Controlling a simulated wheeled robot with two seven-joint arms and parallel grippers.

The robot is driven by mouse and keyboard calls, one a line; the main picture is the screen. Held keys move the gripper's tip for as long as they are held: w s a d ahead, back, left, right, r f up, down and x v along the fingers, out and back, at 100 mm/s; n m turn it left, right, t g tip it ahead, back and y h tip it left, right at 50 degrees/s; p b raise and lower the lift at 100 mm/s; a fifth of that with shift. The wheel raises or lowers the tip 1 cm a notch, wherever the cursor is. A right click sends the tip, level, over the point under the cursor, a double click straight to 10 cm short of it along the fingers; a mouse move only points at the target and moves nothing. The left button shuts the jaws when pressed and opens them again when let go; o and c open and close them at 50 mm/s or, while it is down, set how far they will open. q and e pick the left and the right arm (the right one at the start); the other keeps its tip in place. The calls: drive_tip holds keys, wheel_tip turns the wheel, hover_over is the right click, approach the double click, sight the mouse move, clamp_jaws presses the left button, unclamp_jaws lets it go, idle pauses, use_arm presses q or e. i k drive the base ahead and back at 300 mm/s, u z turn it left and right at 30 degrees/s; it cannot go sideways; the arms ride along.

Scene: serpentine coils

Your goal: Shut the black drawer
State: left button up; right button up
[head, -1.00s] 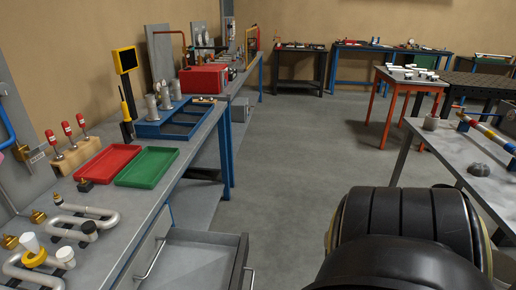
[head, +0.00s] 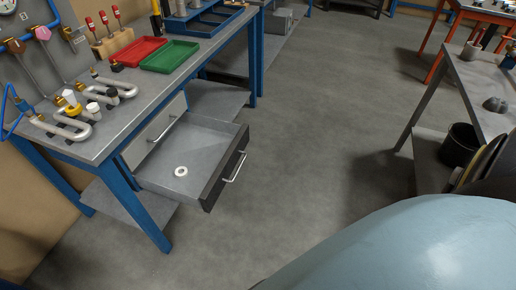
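The black drawer (head: 225,170) is pulled out from under the workbench on the left. Its front panel is black with a silver bar handle (head: 235,167), facing right. The grey inside of the drawer is bare except for a small white ring (head: 181,171) lying on its floor. A second, light grey drawer front with a silver handle (head: 161,129) shows behind it, flush under the bench top. Neither of my grippers is in view.
The workbench (head: 117,122) carries bent metal pipes (head: 75,127), a red tray (head: 138,50) and a green tray (head: 169,56). A blue leg (head: 135,208) stands beside the drawer. Grey floor (head: 310,150) is clear to its right. Another table (head: 470,95) stands at right.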

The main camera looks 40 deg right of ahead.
sight(211, 149)
drive_tip(key=z, duration=0.9)
drive_tip(key=i, duration=0.4)
drive_tip(key=u, duration=0.05)
